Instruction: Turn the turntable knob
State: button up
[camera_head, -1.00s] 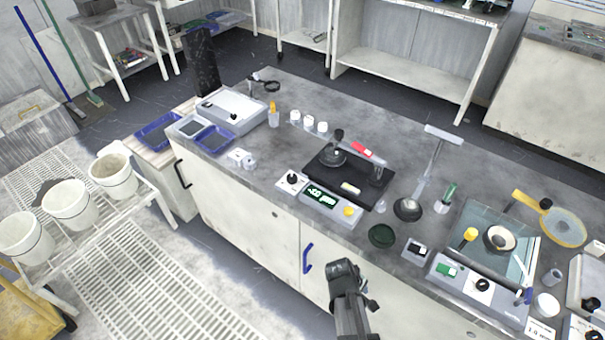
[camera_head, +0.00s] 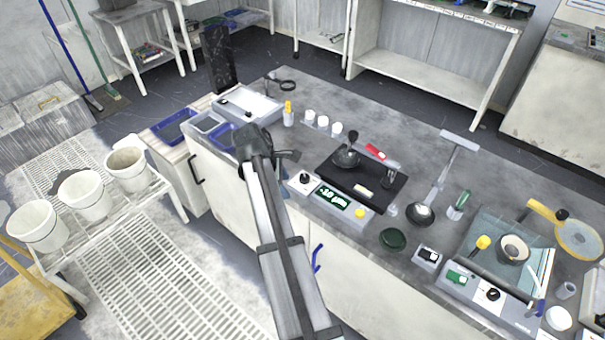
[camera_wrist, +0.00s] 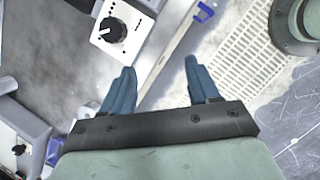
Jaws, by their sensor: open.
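A black knob (camera_head: 304,178) on a small white panel stands at the bench's front edge, left of a unit with a green display (camera_head: 333,197). This knob also shows at the top of the wrist view (camera_wrist: 112,30), ahead of the fingers and left of centre. A second black knob (camera_head: 492,294) sits on the grey control box by the glass-plated unit at right. Which knob the task means, I cannot tell. My gripper (camera_head: 287,156) is above the bench's front edge, just up and left of the first knob. In the wrist view its blue fingers (camera_wrist: 160,76) are apart and empty.
A black platen (camera_head: 385,192) lies behind the display, with a dark round weight (camera_head: 346,157) on it. White jars (camera_head: 323,122) stand behind. A blue tray (camera_head: 222,137) lies left of my gripper. White buckets (camera_head: 85,195) stand on a rack at left.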

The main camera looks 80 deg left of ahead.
jog(key=h, duration=0.1)
send_near(304, 176)
jog(key=shift+n, duration=0.4)
jog(key=x, duration=0.8)
jog(key=shift+w+d+f, duration=0.1)
jog(key=shift+d+f, duration=0.05)
jog(key=shift+f, duration=0.15)
jog(key=c, duration=1)
jog(key=shift+c, duration=0.2)
